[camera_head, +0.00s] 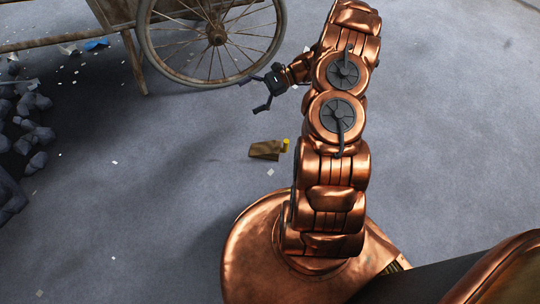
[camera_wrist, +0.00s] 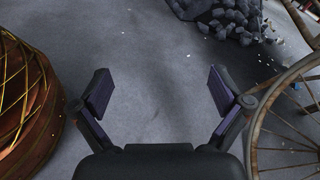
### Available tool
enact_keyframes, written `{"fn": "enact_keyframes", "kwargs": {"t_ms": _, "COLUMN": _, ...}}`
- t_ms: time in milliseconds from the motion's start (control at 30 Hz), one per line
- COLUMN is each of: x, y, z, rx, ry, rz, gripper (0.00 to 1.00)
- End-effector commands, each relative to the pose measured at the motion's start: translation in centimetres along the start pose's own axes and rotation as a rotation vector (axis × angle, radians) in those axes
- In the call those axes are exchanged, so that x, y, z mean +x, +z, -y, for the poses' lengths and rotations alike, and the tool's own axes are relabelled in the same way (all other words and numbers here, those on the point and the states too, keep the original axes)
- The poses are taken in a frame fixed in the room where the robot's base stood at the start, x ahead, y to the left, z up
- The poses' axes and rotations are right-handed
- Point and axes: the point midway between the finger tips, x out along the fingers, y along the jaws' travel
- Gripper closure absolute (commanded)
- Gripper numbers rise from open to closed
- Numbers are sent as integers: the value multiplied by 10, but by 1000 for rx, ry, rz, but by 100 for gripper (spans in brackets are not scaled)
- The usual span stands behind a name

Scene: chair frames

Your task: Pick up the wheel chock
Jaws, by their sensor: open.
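The wheel chock (camera_head: 265,150) is a small brown wedge on the grey ground in the head view, left of my arm. A small yellow thing (camera_head: 286,145) sits right at its right end. My gripper (camera_head: 257,96) is open and empty, above and beyond the chock, near the cart wheel. In the wrist view my open gripper (camera_wrist: 155,92) has bare ground between its fingers. I cannot see the chock in the wrist view.
A cart wheel (camera_head: 215,33) stands just behind my gripper, with a wooden cart leg (camera_head: 134,65) to its left. Dark rocks (camera_head: 30,130) lie at the left. A rounded, gold-banded brown object (camera_wrist: 25,105) shows at the left in the wrist view. Ground around the chock is mostly clear.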

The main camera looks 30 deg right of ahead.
Motion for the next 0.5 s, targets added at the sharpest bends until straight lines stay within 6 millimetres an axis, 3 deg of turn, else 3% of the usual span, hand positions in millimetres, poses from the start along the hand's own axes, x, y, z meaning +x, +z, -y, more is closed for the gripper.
{"fn": "enact_keyframes", "kwargs": {"t_ms": 33, "x": -3, "y": -32, "z": -8, "rx": 26, "ry": -38, "rz": 10, "gripper": 0}}
{"fn": "enact_keyframes", "kwargs": {"t_ms": 267, "x": -26, "y": -130, "z": -31, "rx": 120, "ry": -204, "rz": 51, "gripper": 0}}
{"fn": "enact_keyframes", "kwargs": {"t_ms": 500, "x": -48, "y": -232, "z": -70, "rx": 213, "ry": -373, "rz": 81, "gripper": 0}}
